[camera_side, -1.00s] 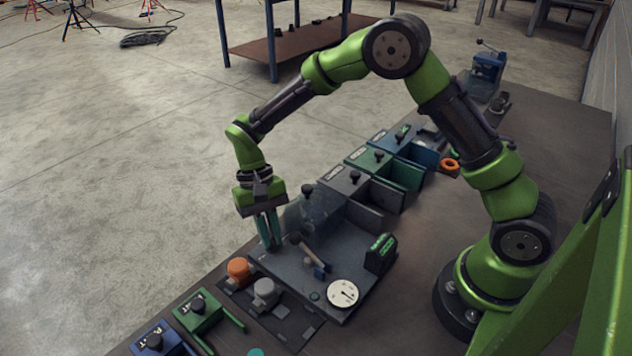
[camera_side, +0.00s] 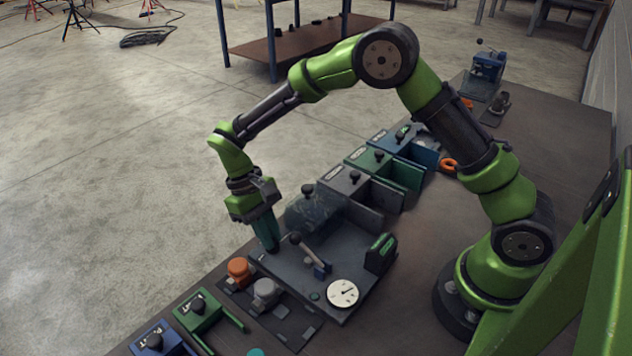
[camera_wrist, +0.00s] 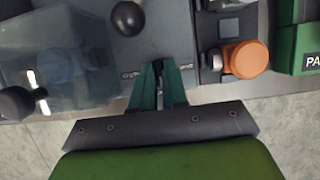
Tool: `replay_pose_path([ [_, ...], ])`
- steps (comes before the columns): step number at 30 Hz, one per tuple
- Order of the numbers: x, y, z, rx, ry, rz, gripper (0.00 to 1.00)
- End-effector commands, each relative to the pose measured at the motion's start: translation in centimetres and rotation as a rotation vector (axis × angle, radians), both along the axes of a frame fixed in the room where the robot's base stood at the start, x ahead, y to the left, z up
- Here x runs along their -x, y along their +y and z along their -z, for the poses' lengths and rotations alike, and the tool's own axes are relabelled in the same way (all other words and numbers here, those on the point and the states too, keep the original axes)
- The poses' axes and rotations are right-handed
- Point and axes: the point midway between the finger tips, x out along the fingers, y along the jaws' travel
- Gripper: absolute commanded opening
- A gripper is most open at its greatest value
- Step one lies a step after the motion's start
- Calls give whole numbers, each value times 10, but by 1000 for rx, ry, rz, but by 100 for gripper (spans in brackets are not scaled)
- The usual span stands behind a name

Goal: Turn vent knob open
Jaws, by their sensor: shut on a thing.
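My gripper (camera_side: 272,246) is shut at the left edge of a dark grey panel (camera_side: 329,307), its green fingers pointing down. In the wrist view the fingertips (camera_wrist: 160,70) meet the panel's edge between small pale markings too small to read. The vent knob is hidden between and below the fingers, so its angle cannot be seen. A round white gauge (camera_side: 343,293) with a dark needle sits on the panel. A lever with a dark ball end (camera_side: 295,238) stands beside the gripper; its ball (camera_wrist: 128,18) shows in the wrist view.
A clear cover (camera_side: 312,215) with a black knob stands just right of the gripper. An orange knob (camera_side: 238,267) and a grey knob (camera_side: 265,290) are close in front. Grey, green (camera_side: 400,172) and blue bins line the bench behind. A black display box (camera_side: 381,252) stands on the panel.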

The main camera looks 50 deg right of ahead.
Motion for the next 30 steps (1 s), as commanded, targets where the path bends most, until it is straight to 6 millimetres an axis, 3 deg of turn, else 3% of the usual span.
replay_pose_path([
  [6,0,0,-1,0,-1,-4,0],
  [7,0,0,-1,0,-2,-4,14],
  [12,0,0,-1,0,-1,-2,38],
  [23,-2,0,-5,-1,-2,-2,38],
  [30,-20,0,-45,-1,-6,-1,38],
])
